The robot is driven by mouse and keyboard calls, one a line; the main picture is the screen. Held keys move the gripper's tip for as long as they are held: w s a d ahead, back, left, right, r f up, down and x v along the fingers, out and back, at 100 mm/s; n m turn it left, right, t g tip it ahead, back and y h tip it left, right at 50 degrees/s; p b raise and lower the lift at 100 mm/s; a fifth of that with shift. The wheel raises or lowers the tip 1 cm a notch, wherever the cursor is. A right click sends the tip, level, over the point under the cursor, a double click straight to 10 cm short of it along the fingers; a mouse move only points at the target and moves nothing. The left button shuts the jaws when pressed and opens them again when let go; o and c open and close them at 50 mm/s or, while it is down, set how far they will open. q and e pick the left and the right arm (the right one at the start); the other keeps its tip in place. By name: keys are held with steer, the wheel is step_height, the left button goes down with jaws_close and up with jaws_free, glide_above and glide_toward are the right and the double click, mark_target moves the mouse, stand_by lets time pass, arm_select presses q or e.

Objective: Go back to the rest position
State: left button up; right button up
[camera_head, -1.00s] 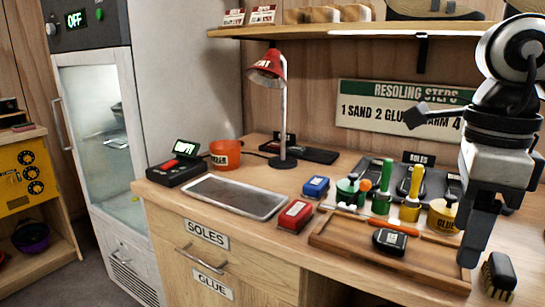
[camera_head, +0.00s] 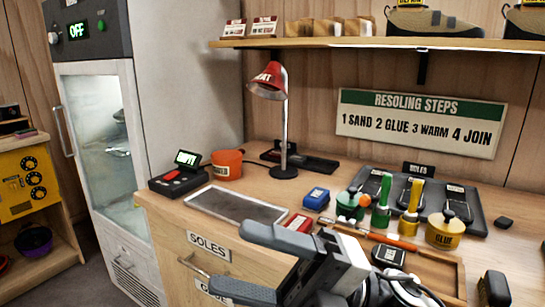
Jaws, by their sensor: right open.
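My right gripper (camera_head: 232,257) is in the lower middle of the head view, in front of the workbench's front edge. Its two dark grey fingers point left and stand apart, with nothing between them. Its pale body and wrist cover part of the wooden tray (camera_head: 455,268) and the drawer fronts. My left gripper is not in view.
The workbench holds a red lamp (camera_head: 268,80), grey mat (camera_head: 235,205), blue block (camera_head: 316,198), red block (camera_head: 299,222), glue pot (camera_head: 445,230) and green and yellow-handled tools. A black-bristled brush (camera_head: 494,288) lies at right. A shelf (camera_head: 380,43) runs above. A glass-door cabinet (camera_head: 100,140) stands left.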

steer(key=w+d+f+m+t+h+p, duration=0.1)
steer(key=w+d+f+m+t+h, duration=0.3)
steer(key=m+t, duration=0.45)
steer(key=w+d+f+m+t+h, duration=0.15)
steer(key=f+m+t+h, duration=0.4)
steer(key=m, duration=0.55)
steer(key=w+d+f+m+t+h+p, duration=0.1)
steer(key=w+d+f+m+t+h, duration=0.3)
steer(key=m+t, duration=0.4)
steer(key=s+d+f+m+g+h, duration=0.3)
steer(key=s+f, duration=0.3)
steer(key=f, duration=0.4)
steer(key=s+d+f+m+g+h, duration=0.3)
steer(key=s+f+m+g, duration=0.2)
steer(key=f, duration=0.5)
steer(key=shift+s+d+f+m+p, duration=0.15)
steer(key=shift+s+m+p, duration=0.35)
steer(key=shift+s, duration=0.55)
